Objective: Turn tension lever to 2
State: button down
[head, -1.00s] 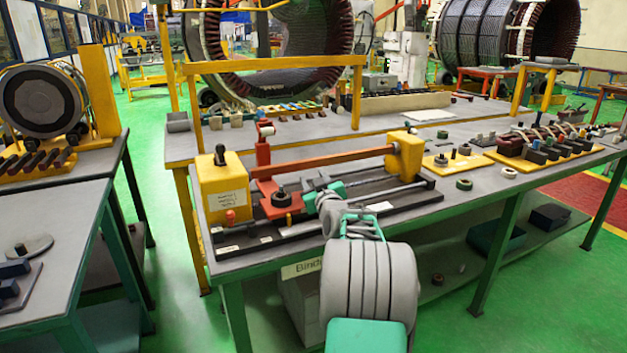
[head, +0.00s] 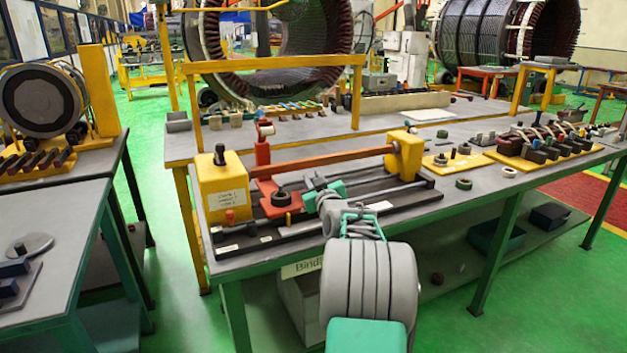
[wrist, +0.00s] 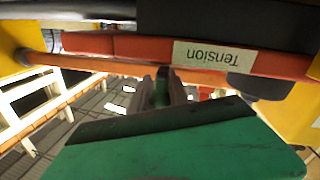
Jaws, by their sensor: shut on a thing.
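The red tension carriage (head: 265,180) stands on the black bed of the winding bench, near the yellow housing. In the wrist view, a "Tension" label (wrist: 215,56) reads upside down on its red body, with a dark round knob (wrist: 260,87) beside it. My gripper (head: 300,190) is at the right side of the carriage, and its fingers also show in the wrist view (wrist: 162,90). They are close together, shut on a narrow dark piece that appears to be the tension lever. The lever's end and its number setting cannot be read.
The yellow housing (head: 222,190) stands left of the carriage and a yellow end block (head: 404,155) right. An orange bar (head: 330,160) runs between them, behind my gripper. A small red knob (head: 229,216) is at the front left. The bench edge in front is clear.

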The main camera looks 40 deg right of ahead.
jog(key=shift+f+b, duration=0.1)
jog(key=shift+b, duration=0.3)
jog(key=n+y+b, duration=0.1)
jog(key=y+b, duration=0.1)
jog(key=b, duration=0.1)
jog(key=shift+d+f+n+t, duration=0.2)
jog(key=shift+n+t, duration=0.2)
jog(key=n+y+b, duration=0.1)
jog(key=y, duration=0.1)
jog(key=shift+d+n+t+y, duration=0.1)
jog(key=shift+n+t+y, duration=0.2)
jog(key=shift+y, duration=0.1)
jog(key=n+y+p, duration=0.1)
jog(key=y, duration=0.1)
jog(key=r+n+y, duration=0.1)
jog(key=y, duration=0.1)
jog(key=shift+w+n+p, duration=0.1)
jog(key=shift+n+p, duration=0.2)
jog(key=shift+p, duration=0.05)
jog(key=shift+d+n+y+p, duration=0.1)
jog(key=shift+n+y+p, duration=0.4)
jog(key=shift+y+p, duration=0.6)
jog(key=shift+w+f+n+y+p, duration=0.15)
jog(key=shift+n+y+p, duration=0.4)
jog(key=shift+p, duration=0.4)
jog(key=c, duration=1.3)
grip_release()
jog(key=shift+o, duration=0.2)
